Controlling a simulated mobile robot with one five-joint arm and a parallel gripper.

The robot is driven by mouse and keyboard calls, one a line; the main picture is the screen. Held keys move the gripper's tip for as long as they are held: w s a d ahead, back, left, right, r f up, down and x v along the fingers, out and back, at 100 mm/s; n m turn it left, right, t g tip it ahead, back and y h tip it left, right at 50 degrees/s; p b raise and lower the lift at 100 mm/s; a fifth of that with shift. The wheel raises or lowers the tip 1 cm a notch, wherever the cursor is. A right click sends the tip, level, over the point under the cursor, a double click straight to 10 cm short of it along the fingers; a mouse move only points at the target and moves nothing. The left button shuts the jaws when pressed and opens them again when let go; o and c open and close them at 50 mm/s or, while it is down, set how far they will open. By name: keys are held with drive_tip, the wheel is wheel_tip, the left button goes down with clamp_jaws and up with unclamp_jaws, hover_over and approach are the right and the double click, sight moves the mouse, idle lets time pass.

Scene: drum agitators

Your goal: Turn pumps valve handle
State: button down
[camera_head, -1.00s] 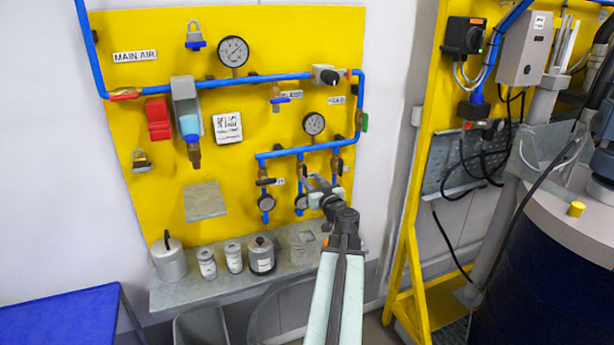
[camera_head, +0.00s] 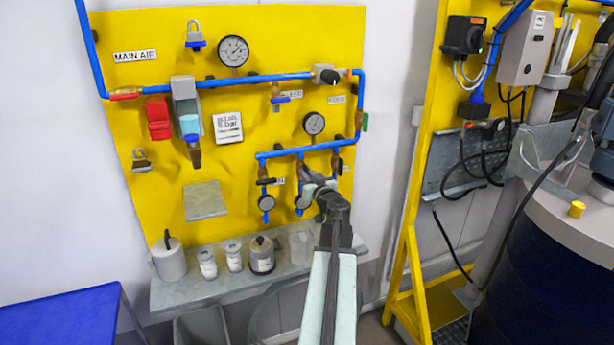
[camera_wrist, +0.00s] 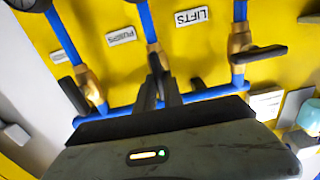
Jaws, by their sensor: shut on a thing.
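The pumps valve (camera_wrist: 155,50) is the middle brass valve in the wrist view, on a blue pipe beside the PUMPS label (camera_wrist: 121,36). My gripper (camera_wrist: 157,75) has its dark fingers closed around this valve's black handle (camera_wrist: 154,62). The fingers hide most of the handle, so I cannot tell its angle well. In the head view my gripper (camera_head: 304,172) reaches the middle drop pipe on the yellow panel and covers the valve there.
The lifts valve (camera_wrist: 240,45), with its black handle crosswise, is beside the LIFTS label (camera_wrist: 191,17). Another valve handle (camera_wrist: 74,95) stands on the other side. Small gauges (camera_head: 267,203) hang below. A grey shelf (camera_head: 200,291) holds several containers.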

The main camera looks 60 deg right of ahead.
drive_tip(key=shift+s+d+f+m+b, duration=0.1)
drive_tip(key=shift+m, duration=2.85)
drive_tip(key=shift+d+f+m+b, duration=0.1)
drive_tip(key=shift+m, duration=2.9)
drive_tip(key=shift+s+d+f+m+b, duration=0.1)
drive_tip(key=shift+m, duration=2.85)
drive_tip(key=c, duration=1.5)
unclamp_jaws()
drive_tip(key=shift+w, duration=0.1)
drive_tip(key=shift+o, duration=0.2)
